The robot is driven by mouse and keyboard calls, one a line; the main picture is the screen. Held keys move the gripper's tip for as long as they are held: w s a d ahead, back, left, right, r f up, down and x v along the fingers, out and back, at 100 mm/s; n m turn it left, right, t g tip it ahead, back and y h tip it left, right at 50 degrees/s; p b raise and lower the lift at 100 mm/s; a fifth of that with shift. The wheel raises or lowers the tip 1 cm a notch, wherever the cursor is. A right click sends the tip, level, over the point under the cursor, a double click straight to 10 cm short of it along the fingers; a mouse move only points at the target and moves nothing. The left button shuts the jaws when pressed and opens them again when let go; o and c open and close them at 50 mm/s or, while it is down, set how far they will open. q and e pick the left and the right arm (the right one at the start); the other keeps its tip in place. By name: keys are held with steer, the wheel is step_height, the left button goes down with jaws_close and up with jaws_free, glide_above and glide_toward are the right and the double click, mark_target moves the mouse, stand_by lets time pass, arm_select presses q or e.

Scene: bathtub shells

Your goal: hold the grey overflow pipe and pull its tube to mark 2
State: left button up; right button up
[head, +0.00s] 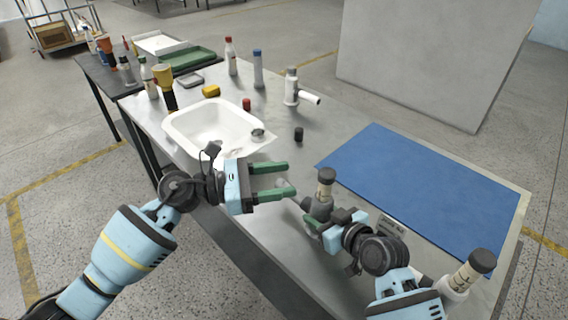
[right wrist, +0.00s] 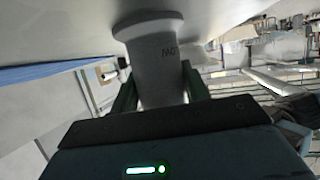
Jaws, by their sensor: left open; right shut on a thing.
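The grey overflow pipe (head: 319,208) stands upright near the front edge of the table, with a beige marked tube (head: 325,188) and a dark cap on top. The tube's marks are too small to read. My right gripper (head: 320,217) is shut on the grey body below the tube. In the right wrist view, the pipe's grey body (right wrist: 158,75) sits between the green fingers, with small lettering on it. My left gripper (head: 291,178) is open and empty, its green fingers pointing at the tube from the left, apart from it.
A similar pipe with a white body (head: 455,287) stands at the lower right. A blue mat (head: 430,175) covers the table's right part. A white basin (head: 180,124) lies left. A white pipe with a side spout (head: 291,92), a small black cap (head: 298,134) and bottles stand farther back.

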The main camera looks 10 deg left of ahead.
steer(key=o, duration=1.1)
steer(key=v, duration=1.2)
steer(key=shift+r, duration=0.1)
steer(key=shift+a, duration=0.1)
